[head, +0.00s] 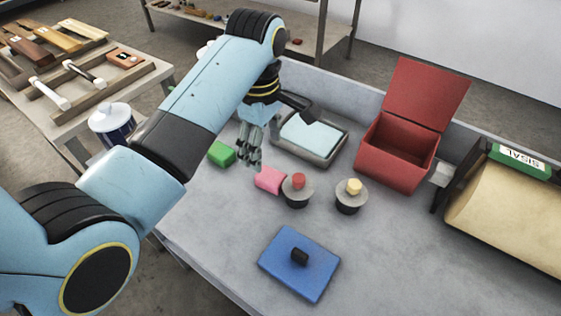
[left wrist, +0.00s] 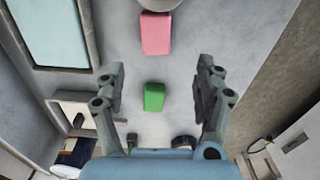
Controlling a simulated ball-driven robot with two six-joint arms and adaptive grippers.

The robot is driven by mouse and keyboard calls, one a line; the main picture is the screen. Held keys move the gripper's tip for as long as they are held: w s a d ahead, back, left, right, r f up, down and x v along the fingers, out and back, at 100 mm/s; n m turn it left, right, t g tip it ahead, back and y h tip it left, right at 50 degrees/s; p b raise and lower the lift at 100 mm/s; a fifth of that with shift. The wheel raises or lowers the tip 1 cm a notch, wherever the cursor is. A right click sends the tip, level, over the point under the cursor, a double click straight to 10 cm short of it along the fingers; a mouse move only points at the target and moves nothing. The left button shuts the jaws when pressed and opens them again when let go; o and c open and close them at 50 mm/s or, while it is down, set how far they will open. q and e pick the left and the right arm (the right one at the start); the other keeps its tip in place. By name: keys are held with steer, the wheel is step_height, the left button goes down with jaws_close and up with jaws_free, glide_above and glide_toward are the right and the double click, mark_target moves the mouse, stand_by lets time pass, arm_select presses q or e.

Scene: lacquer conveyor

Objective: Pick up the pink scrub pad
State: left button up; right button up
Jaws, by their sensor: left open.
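The pink scrub pad (head: 269,179) lies on the grey bench in the head view, between a green block (head: 221,153) and a dark round holder with a red top (head: 297,187). My left gripper (head: 250,150) hangs above the bench near the pad, just behind it and to its left in the picture. In the left wrist view the pink pad (left wrist: 156,33) lies beyond the open fingers, toward the top. The green block (left wrist: 154,97) shows between the fingers (left wrist: 160,85), lower on the bench surface. The left gripper is open and empty. My right gripper is not in view.
A grey tray with a pale blue sheet (head: 310,134) sits behind the pad. A second round holder (head: 351,196) has a yellow top. The front bench surface is partly clear.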

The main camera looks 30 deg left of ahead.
mark_target(269, 174)
arm_select(q)
steer(key=shift+w+d+f, duration=0.1)
steer(key=shift+w+f, duration=0.15)
steer(key=shift+f, duration=0.3)
steer(key=shift+w+f, duration=0.2)
steer(key=shift+f, duration=0.3)
steer(key=shift+s+f, duration=0.2)
steer(key=shift+f, duration=0.35)
steer(key=shift+s+f, duration=0.15)
steer(key=shift+f, duration=0.4)
steer(key=shift+w+f, duration=0.1)
steer(key=shift+f, duration=0.2)
step_height(269, 174, down, 5)
steer(key=shift+w+d+r, duration=0.1)
steer(key=shift+w+r, duration=0.05)
steer(key=shift+r, duration=0.05)
steer(key=shift+f, duration=0.4)
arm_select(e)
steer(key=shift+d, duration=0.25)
arm_select(q)
steer(key=shift+c, duration=0.2)
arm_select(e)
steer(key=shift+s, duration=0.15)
arm_select(q)
steer(key=c, duration=1)
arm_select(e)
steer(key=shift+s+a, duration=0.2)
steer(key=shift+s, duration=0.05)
